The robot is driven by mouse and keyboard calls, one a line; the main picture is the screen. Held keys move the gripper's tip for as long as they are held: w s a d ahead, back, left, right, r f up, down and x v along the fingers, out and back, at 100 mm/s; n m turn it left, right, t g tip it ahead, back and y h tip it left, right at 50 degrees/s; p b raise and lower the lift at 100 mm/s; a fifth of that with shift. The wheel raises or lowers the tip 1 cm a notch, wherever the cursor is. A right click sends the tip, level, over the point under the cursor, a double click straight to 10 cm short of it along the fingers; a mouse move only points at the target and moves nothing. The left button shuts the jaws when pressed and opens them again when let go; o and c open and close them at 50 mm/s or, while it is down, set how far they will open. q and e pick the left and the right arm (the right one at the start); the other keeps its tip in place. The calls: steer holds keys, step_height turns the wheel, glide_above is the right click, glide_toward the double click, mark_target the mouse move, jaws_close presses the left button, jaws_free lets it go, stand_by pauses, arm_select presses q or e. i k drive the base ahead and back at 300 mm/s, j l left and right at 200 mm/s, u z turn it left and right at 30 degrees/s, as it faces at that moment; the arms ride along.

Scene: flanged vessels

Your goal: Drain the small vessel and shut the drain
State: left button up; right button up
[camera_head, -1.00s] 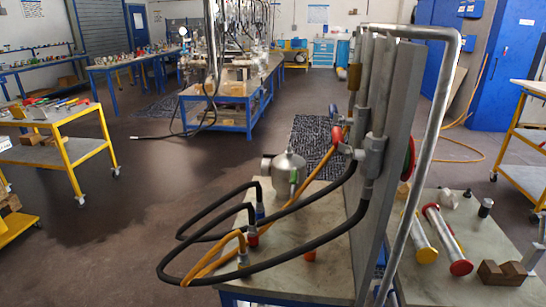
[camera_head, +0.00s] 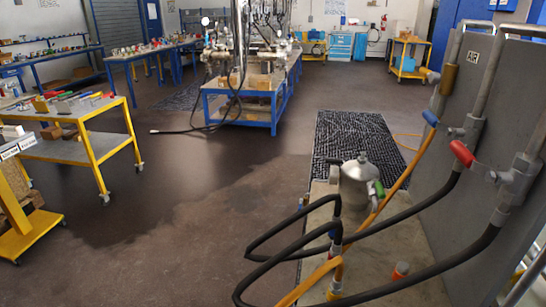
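A small silver metal vessel (camera_head: 359,183) with a domed top stands on a grey bench (camera_head: 415,250) at the lower right of the head view. A green handle (camera_head: 378,188) shows at its right side; I cannot tell whether this is the drain or how it is set. A grey cylindrical part (camera_head: 334,176) is at the vessel's left. An orange hose (camera_head: 398,178) and black hoses (camera_head: 408,216) cross in front of the vessel and hide some of its base. Neither of my grippers shows in this view.
A dark mat (camera_head: 365,130) lies on the floor behind the vessel. A yellow cart (camera_head: 92,137) stands left; open floor lies between.

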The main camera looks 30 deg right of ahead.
mark_target(339, 162)
steer(key=i+j, duration=0.2)
steer(key=i, duration=0.2)
steer(key=i+j+u, duration=0.15)
steer(key=i, duration=0.2)
steer(key=i+z, duration=0.2)
steer(key=z, duration=0.25)
steer(key=i+z, duration=0.2)
steer(key=z, duration=0.25)
steer(key=i+j+z, duration=0.15)
steer(key=z, duration=0.3)
